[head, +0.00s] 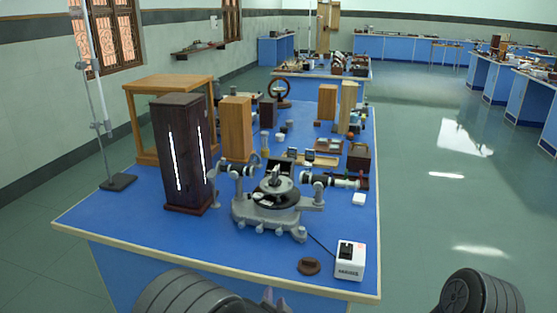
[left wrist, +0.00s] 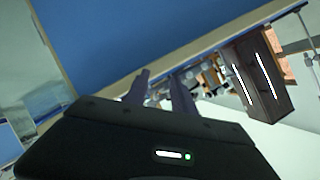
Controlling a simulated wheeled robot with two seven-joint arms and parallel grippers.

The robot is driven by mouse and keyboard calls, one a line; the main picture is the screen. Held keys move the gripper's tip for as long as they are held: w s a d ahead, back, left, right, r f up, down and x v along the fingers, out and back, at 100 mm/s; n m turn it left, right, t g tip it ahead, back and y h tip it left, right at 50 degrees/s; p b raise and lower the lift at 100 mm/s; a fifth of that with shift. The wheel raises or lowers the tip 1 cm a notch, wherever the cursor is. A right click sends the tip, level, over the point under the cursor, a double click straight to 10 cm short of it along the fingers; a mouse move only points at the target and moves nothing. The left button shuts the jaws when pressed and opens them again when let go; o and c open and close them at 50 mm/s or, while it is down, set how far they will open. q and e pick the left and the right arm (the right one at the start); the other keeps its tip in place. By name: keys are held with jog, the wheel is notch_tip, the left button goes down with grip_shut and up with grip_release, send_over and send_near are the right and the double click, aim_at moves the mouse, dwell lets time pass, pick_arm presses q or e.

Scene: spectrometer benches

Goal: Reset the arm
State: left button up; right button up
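My left gripper (head: 275,299) shows only as small grey fingertips at the bottom edge of the head view, in front of the blue bench's near edge. In the left wrist view its two fingers (left wrist: 159,90) stand apart with nothing between them. The left arm's dark ribbed link lies at the bottom of the head view. The right arm shows only a similar dark link at the bottom right; its gripper is out of view.
A blue-topped bench (head: 130,226) stands in front of me. It bears a spectrometer (head: 272,196), a dark lamp box (head: 178,150) with bright slits, a white switch box (head: 350,261) and a brown round piece (head: 309,266) near the edge. Open floor (head: 440,215) lies to the right.

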pick_arm(q)
jog(key=s+a+f+n+g+h, duration=0.1)
jog(key=s+a+f+n+g, duration=0.25)
jog(key=s+f, duration=0.55)
jog(key=s+a+f+n+g+h, duration=0.15)
jog(key=s+a+f+g, duration=0.35)
jog(key=f, duration=0.5)
jog(key=s+d+f+n+g+h, duration=0.1)
jog(key=s+f+n+g, duration=0.1)
jog(key=s, duration=0.7)
jog(key=s+d+f+n+g+h, duration=0.1)
jog(key=s+n+g, duration=0.1)
jog(key=s, duration=0.7)
jog(key=shift+d+f+n, duration=0.15)
jog(key=shift+f+n, duration=0.25)
jog(key=shift+n, duration=0.3)
jog(key=shift+w, duration=0.1)
